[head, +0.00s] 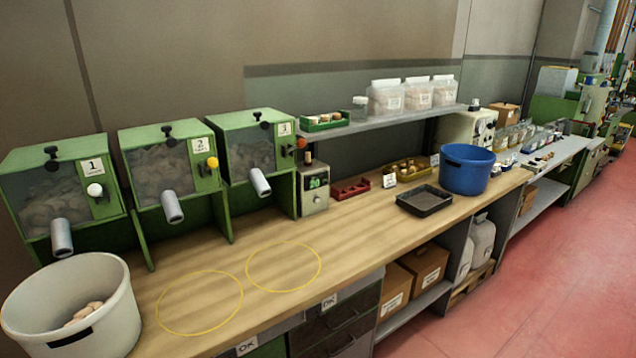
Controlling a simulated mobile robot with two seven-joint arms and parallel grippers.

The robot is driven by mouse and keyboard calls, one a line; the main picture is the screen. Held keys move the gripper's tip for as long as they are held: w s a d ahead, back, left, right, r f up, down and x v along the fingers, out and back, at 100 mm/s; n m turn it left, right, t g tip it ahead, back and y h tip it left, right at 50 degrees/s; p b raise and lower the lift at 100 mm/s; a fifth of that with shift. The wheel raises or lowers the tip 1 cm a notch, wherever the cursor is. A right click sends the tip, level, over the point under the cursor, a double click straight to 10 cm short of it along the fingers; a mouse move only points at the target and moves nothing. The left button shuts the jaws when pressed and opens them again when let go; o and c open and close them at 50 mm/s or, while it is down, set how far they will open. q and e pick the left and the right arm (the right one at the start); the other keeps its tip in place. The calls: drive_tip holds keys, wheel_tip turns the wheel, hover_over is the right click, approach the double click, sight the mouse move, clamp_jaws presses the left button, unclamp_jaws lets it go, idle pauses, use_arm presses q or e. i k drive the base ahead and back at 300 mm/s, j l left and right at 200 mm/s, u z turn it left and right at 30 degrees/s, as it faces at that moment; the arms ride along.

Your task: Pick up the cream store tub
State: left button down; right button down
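The cream store tub (112,309) stands at the near left end of the wooden bench, below the dispenser marked 1. It is a wide round tub with an open top and a dark slot in its front wall. A few tan corks (84,313) lie inside it. Its lower part is cut off by the frame's bottom edge. Neither of my grippers shows in the head view.
Three green dispensers (165,187) with grey spouts line the bench's back. Two yellow circles (241,299) mark bare wood (345,230) right of the tub. A black tray (425,211) and blue tub (466,172) stand farther right. A shelf (395,122) hangs above the bench.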

sight(82, 305)
drive_tip(key=u, duration=1.75)
drive_tip(key=i+l+u, duration=0.1)
drive_tip(key=u, duration=0.3)
drive_tip(key=i+l+u, duration=0.1)
drive_tip(key=u, duration=0.3)
drive_tip(key=k+l, duration=0.05)
